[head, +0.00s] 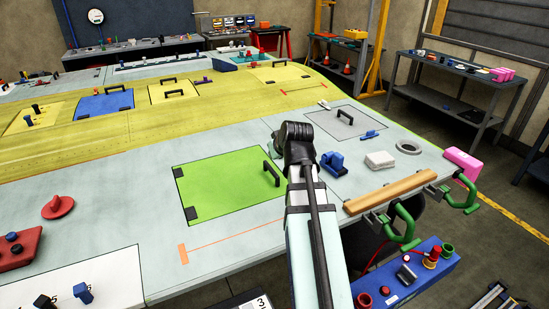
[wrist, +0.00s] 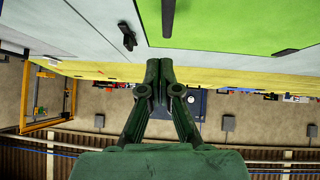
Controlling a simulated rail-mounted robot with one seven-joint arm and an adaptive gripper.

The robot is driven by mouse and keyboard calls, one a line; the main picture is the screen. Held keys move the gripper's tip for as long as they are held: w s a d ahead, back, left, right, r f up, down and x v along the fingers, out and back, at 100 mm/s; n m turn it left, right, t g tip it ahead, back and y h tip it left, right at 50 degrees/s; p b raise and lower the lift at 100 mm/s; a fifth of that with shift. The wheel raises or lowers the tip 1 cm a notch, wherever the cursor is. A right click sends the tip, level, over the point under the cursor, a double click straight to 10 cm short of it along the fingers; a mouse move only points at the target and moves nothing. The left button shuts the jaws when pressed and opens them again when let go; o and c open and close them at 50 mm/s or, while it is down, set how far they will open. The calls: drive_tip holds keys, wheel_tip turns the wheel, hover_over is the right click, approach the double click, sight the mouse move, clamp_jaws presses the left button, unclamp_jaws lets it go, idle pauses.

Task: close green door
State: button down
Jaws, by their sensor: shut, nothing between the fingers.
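The green door (head: 225,180) lies flat in the grey wing panel in the head view, and looks level with the surface around it. Its two black hinges are on its left edge and its black handle (head: 271,173) is near its right edge. My arm hides its right lower corner. In the wrist view, which is upside down, the green door (wrist: 230,25) fills the upper right with its handle (wrist: 168,18) near its left edge. My gripper (wrist: 160,62) is shut and empty, apart from the handle. In the head view my arm mostly hides the gripper.
A grey hatch (head: 343,122) with a black handle lies right of the green door. A blue block (head: 333,163), a white block (head: 380,160) and a wooden bar (head: 390,191) with green clamps lie to the right. A red knob (head: 58,207) is at left.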

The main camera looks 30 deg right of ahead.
drive_tip(key=d+b+v, duration=0.1)
drive_tip(key=b+v, duration=0.1)
drive_tip(key=v, duration=0.7)
drive_tip(key=shift+a, duration=0.25)
